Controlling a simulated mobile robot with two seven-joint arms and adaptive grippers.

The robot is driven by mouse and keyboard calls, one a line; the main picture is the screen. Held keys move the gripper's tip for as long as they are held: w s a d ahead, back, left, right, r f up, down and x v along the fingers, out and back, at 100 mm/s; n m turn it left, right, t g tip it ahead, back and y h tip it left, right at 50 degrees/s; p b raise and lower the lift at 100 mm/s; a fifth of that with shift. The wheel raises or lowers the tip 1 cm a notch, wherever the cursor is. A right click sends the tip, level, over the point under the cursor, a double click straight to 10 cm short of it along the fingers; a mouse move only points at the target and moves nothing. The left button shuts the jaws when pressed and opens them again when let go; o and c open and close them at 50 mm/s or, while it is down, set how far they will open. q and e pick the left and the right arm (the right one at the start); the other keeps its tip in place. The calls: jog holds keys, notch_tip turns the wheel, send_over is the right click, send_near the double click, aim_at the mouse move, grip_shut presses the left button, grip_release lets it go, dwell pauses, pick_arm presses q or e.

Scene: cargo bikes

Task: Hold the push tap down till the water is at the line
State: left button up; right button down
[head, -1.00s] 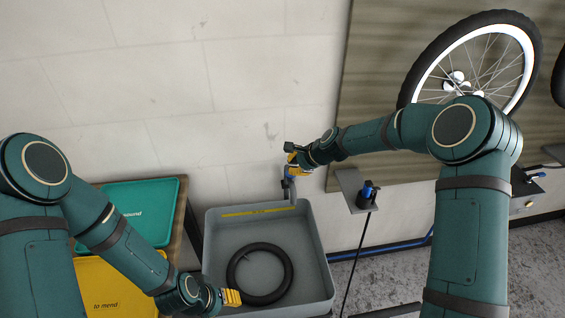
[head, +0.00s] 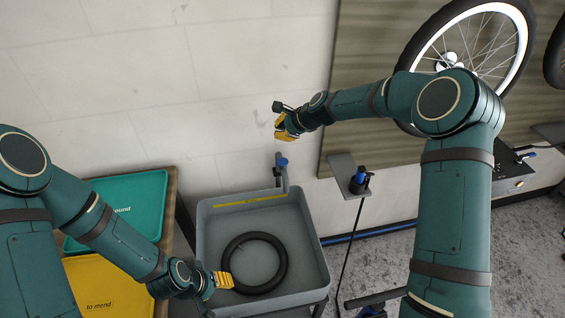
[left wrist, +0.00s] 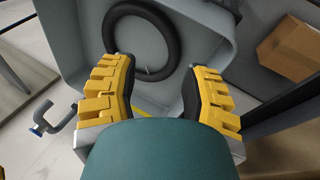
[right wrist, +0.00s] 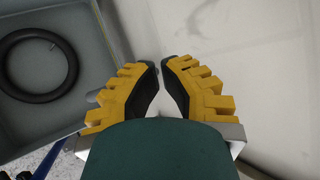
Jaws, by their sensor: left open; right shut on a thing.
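The push tap (head: 282,162), grey with a blue top, stands at the back edge of the grey tub (head: 314,262); it also shows in the left wrist view (left wrist: 52,122). A yellow line (head: 249,201) runs along the tub's back wall. A black inner tube (head: 281,276) lies in the tub; I cannot make out the water level. My right gripper (head: 281,129) is above the tap and apart from it, its fingers nearly together with nothing visible between them. My left gripper (head: 231,281) is open over the tub's front left, near the tube.
A green tray (head: 145,192) and a yellow tray (head: 125,290) lie on a surface left of the tub. A small grey shelf (head: 341,170) with a black and blue item sticks out to the right. A bicycle wheel (head: 407,64) hangs on the board. A cardboard box (left wrist: 290,48) shows in the left wrist view.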

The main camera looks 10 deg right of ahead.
jog(key=b, duration=0.5)
send_over(282, 159)
notch_tip(282, 159, down, 7)
jog(key=shift+r, duration=0.15)
jog(key=shift+w+f, duration=0.1)
jog(key=shift+f, duration=0.6)
dwell(0.4)
jog(key=shift+f+b, duration=0.45)
jog(key=shift+b, duration=0.05)
jog(key=shift+f+b, duration=0.35)
jog(key=shift+f, duration=0.15)
dwell(4.9)
